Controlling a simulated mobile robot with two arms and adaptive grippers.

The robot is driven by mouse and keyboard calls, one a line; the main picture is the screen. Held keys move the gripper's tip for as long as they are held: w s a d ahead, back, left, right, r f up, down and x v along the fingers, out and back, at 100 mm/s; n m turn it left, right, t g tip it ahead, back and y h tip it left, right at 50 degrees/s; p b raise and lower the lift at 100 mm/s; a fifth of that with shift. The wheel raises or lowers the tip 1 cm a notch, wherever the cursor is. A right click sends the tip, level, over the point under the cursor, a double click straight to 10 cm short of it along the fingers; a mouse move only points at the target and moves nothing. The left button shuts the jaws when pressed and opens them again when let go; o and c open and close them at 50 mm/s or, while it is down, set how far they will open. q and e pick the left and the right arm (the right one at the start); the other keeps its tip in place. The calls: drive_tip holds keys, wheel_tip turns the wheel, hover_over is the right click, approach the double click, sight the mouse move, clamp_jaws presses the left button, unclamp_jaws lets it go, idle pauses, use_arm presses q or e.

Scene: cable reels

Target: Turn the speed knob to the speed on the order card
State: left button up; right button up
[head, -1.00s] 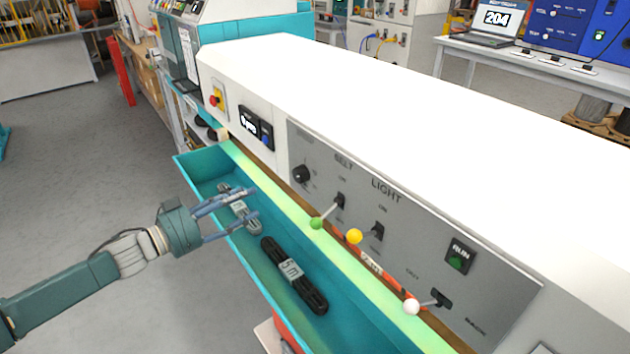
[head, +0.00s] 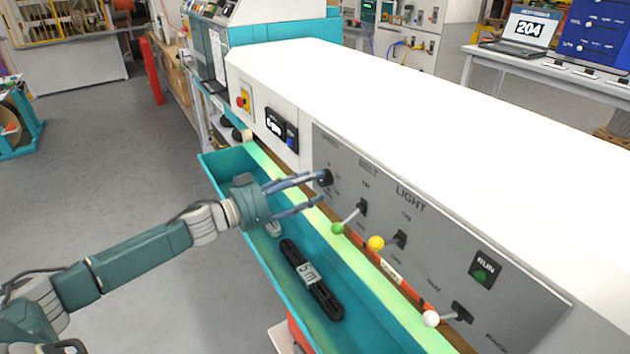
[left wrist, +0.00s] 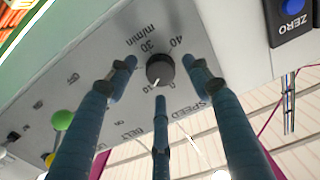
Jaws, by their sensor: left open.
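The speed knob (left wrist: 160,70) is a round dark knob on the grey control panel (left wrist: 110,55). In the left wrist view its white mark points down-left, near the label 10; the labels 30 and 40 show on its other side. In the head view the knob (head: 326,177) is at the panel's left end, partly covered by a fingertip. My left gripper (head: 318,188) is open, its blue fingers reaching to the panel around the knob. In the wrist view the fingers (left wrist: 161,72) surround the knob with visible gaps. I cannot identify an order card. My right gripper is out of view.
A laptop (head: 525,32) behind shows 204.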

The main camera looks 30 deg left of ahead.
use_arm(q)
drive_tip(key=shift+x, duration=0.75)
drive_tip(key=shift+w+d, duration=0.1)
drive_tip(key=shift+d, duration=0.05)
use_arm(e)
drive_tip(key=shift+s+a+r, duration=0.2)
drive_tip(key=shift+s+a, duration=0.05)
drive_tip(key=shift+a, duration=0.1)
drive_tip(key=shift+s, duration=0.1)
use_arm(q)
drive_tip(key=c, duration=1.1)
